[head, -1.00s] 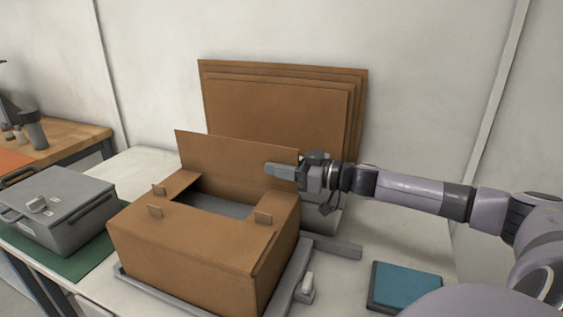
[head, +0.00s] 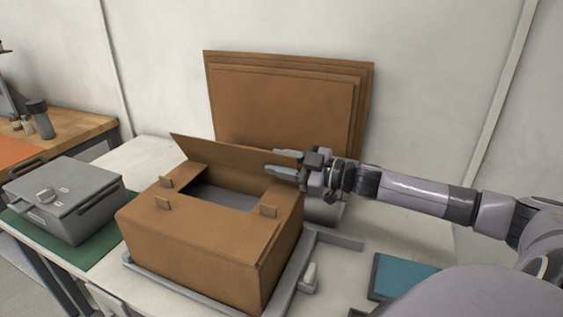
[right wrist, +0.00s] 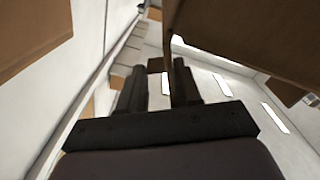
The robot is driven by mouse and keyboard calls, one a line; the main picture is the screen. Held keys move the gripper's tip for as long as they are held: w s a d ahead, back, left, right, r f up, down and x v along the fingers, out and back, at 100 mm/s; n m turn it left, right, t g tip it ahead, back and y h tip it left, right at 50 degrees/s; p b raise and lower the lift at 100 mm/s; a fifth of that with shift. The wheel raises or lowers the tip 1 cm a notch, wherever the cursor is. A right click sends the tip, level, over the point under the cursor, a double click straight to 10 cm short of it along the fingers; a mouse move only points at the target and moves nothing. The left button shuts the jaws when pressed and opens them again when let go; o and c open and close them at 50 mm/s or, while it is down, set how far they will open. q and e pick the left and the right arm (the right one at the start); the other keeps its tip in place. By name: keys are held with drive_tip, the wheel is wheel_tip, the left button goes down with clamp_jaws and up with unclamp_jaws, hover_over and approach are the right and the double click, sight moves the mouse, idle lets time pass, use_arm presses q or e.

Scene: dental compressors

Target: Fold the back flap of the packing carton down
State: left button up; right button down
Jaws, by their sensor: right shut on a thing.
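The brown packing carton (head: 190,250) stands on the bench with its top partly open and a grey interior showing. The other flaps lie flat around the opening and carry small upright tabs. My right gripper (head: 281,163) is at the flap's upper right corner, one finger on each side, shut on it. In the right wrist view a brown panel (right wrist: 220,35), which looks like the flap, reaches down between the fingers (right wrist: 160,85). My left gripper is out of view.
Flat cardboard sheets (head: 290,90) lean on the wall behind the carton. The carton sits on a grey tray-like base (head: 285,285). A grey case (head: 65,200) stands left on a green mat, and a teal pad (head: 402,275) lies right.

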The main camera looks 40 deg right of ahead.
drive_tip(key=c, duration=0.9)
unclamp_jaws()
drive_tip(key=shift+s+d, duration=0.1)
drive_tip(key=shift+v, duration=1.15)
drive_tip(key=shift+p+v, duration=0.75)
drive_tip(key=shift+v, duration=1.6)
